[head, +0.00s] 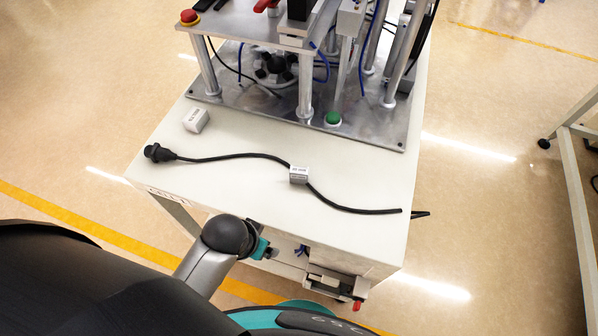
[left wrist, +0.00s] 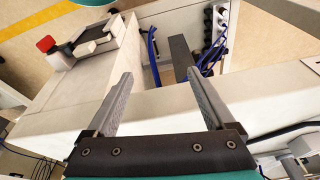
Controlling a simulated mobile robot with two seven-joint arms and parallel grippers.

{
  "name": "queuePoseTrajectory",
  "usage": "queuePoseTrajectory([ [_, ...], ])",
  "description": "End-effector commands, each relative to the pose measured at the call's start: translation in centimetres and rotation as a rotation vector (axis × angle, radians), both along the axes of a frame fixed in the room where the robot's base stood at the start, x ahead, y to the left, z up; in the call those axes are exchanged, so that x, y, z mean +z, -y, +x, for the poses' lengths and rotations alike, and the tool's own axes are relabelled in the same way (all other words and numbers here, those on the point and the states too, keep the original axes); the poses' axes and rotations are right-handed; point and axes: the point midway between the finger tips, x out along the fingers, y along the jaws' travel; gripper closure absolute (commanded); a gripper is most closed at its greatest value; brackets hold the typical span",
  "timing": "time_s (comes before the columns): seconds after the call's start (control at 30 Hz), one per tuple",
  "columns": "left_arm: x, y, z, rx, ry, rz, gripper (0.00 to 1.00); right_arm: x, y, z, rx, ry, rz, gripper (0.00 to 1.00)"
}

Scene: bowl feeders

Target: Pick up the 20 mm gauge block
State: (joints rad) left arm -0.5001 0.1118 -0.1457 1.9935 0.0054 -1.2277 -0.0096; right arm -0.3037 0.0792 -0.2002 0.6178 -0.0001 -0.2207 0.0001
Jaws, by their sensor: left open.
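Two small grey blocks with white label faces are on the white cart top. One block (head: 196,121) sits at the back left. The other block (head: 299,175) is near the middle, beside or against a black cable. The labels are too small to read surely, so I cannot tell which is the 20 mm gauge block. My left gripper (head: 271,252) is low at the cart's front edge, apart from both blocks and partly hidden by its wrist. In the left wrist view its jaws (left wrist: 160,74) are open with nothing between them. My right gripper is not visible.
The black cable (head: 235,156) with a plug runs across the cart top (head: 245,205). A metal fixture plate (head: 300,116) with posts and a green button (head: 332,118) stands behind. A clamp-like unit with a red knob (head: 357,304) is on the cart's front. The front-left top is clear.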

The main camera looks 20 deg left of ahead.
Motion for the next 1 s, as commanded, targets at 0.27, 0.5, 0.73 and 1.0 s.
queuePoseTrajectory([
  [0.27,6.9,0.4,0.7,-0.028,0.04,-0.008,0.12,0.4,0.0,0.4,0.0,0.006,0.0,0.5],
  [0.5,10.7,5.3,4.7,-0.424,0.11,-0.035,0.12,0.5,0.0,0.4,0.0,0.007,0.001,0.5],
  [0.73,12.7,10.0,8.3,-0.919,0.183,-0.002,0.12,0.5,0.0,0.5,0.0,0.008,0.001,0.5],
  [1.0,15.4,12.6,11.7,-1.648,0.224,0.147,0.12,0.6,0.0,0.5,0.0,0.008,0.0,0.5],
])
